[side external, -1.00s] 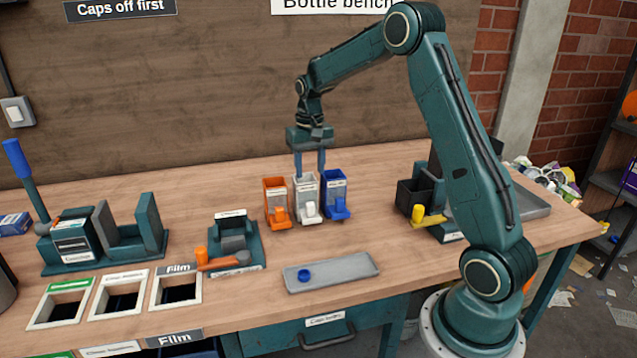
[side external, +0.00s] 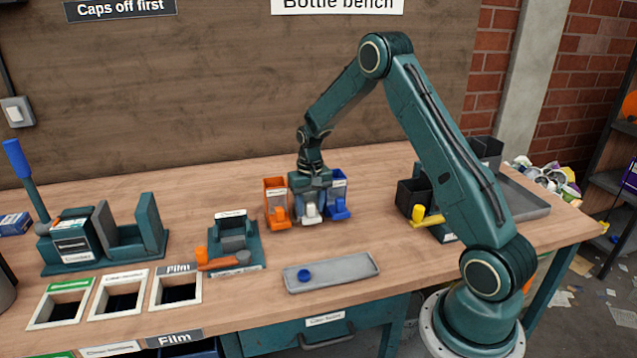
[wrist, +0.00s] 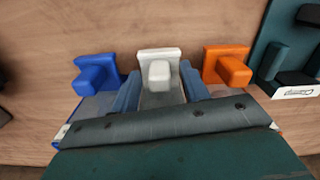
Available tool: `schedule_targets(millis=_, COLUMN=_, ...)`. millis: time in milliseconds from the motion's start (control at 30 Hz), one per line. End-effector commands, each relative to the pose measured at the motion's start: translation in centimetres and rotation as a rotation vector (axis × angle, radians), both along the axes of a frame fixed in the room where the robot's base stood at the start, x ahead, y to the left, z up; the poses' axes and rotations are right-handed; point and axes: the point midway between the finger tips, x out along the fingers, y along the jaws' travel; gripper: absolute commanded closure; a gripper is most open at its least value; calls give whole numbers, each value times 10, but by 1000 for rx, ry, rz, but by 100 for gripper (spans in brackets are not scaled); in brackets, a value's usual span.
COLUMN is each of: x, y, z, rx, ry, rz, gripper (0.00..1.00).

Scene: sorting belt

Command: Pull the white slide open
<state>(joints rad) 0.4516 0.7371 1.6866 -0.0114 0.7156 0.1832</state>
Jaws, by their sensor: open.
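The white slide (side external: 309,212) is the middle one of three dispensers standing in a row, with its white knob at the front. It also shows in the wrist view (wrist: 158,70). An orange slide (side external: 277,214) stands to its left and a blue slide (side external: 339,208) to its right in the side view. My gripper (wrist: 160,92) is low over the white dispenser, its body hiding the dispenser's upper part. Its two blue fingers are apart, one on each side of the white dispenser behind the knob. Whether they touch it I cannot tell.
A grey tray (side external: 345,275) with a blue cap (side external: 304,275) lies in front. A teal fixture with an orange handle (side external: 219,264) stands to the left. A black bin with a yellow handle (side external: 427,217) is to the right. Bare bench lies between the dispensers and the tray.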

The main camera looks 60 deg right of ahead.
Motion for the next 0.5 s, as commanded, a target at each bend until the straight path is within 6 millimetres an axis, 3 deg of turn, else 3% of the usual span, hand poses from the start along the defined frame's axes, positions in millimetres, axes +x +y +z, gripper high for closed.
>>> schedule_targets(millis=300, x=0, y=0, z=-2, rx=1, ry=1, rz=0, gripper=57)
schedule_targets(millis=500, x=0, y=0, z=-2, rx=1, ry=1, rz=0, gripper=96)
